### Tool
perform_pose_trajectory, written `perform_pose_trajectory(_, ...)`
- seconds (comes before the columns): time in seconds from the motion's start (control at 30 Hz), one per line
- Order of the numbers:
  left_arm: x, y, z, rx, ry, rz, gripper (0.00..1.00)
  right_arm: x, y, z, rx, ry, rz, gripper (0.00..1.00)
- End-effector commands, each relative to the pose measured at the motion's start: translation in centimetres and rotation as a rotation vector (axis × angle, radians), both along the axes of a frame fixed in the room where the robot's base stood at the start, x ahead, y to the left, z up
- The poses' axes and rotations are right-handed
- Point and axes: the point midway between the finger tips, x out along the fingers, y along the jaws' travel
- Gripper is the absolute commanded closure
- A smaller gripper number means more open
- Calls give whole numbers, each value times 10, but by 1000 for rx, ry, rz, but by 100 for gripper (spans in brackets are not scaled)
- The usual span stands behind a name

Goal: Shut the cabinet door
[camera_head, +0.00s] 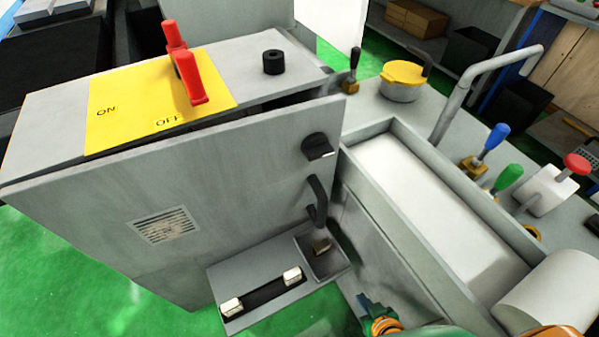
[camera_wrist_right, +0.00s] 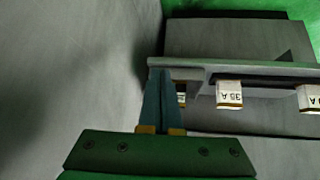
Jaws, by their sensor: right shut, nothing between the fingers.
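The grey cabinet (camera_head: 250,48) has a yellow ON/OFF panel on top. Its grey door (camera_head: 225,165) has a vent, a black knob (camera_head: 318,146) and a black handle (camera_head: 318,198). A dark gap along the door's top edge shows that it stands slightly ajar. My right gripper (camera_head: 364,304) is low in the head view, right of the door and apart from its handle. In the right wrist view its fingers (camera_wrist_right: 160,98) are together and empty, their tips near a grey panel edge; I cannot tell whether they touch it. My left gripper is not in view.
A red switch lever (camera_head: 186,75) stands on the cabinet top. A grey plate with a white-ended black bar (camera_head: 262,293) lies below the door. A white-floored trough (camera_head: 430,200) and coloured levers (camera_head: 489,142) are at right. White blocks marked 35 A (camera_wrist_right: 229,95) show in the wrist view.

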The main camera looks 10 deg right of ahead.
Motion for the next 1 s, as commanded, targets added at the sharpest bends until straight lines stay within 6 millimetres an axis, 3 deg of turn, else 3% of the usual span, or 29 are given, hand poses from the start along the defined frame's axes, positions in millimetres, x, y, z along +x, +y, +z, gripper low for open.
perform_pose_trajectory(0.03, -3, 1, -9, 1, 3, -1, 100, 27, -1, 26, 21, -136, 6, 100)
perform_pose_trajectory(0.13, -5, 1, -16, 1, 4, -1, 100, 71, 4, 101, 79, -414, 36, 100)
perform_pose_trajectory(0.2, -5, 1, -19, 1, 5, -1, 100, 89, 10, 154, 122, -584, 70, 100)
perform_pose_trajectory(0.3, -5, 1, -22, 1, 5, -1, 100, 97, 21, 213, 174, -755, 120, 100)
perform_pose_trajectory(0.37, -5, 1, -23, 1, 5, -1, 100, 99, 25, 233, 193, -812, 140, 100)
perform_pose_trajectory(0.43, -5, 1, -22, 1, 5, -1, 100, 102, 28, 244, 204, -839, 149, 100)
perform_pose_trajectory(0.57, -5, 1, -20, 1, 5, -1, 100, 120, 33, 246, 203, -844, 149, 100)
perform_pose_trajectory(1.0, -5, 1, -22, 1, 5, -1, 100, 210, 57, 244, 203, -840, 147, 100)
